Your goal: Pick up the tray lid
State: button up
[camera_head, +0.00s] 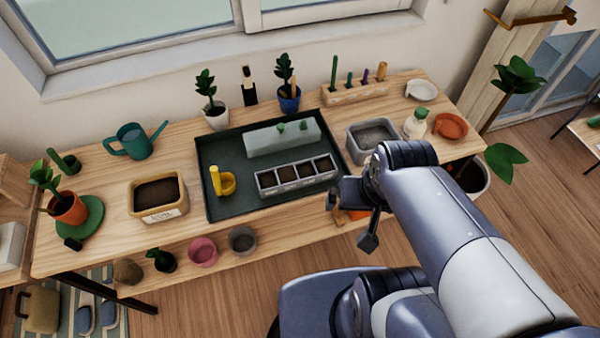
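A long pale grey box-shaped piece, which looks like the tray lid (262,141), lies at the back of a dark green tray (228,203) on the wooden bench. Two small green bits show on its top; I cannot tell whether they are knobs or plants. A grey seedling tray (298,187) with several soil-filled cells sits just in front of it. My gripper (350,224) is in front of the bench's front edge, to the right of and nearer than the dark tray. Its fingers look spread with nothing between them. It is apart from the lid.
A yellow watering or spray item (222,182) stands at the tray's left. A grey gravel bin (372,138) is right of the tray, a soil tub (158,197) left. Potted plants and a tool rack (355,94) line the back. Pots stand on the lower shelf.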

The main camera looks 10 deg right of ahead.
aim_at(280, 136)
jog(key=i+u, duration=0.3)
jog(key=u, duration=0.15)
jog(key=i+u, duration=0.3)
jog(key=u, duration=0.15)
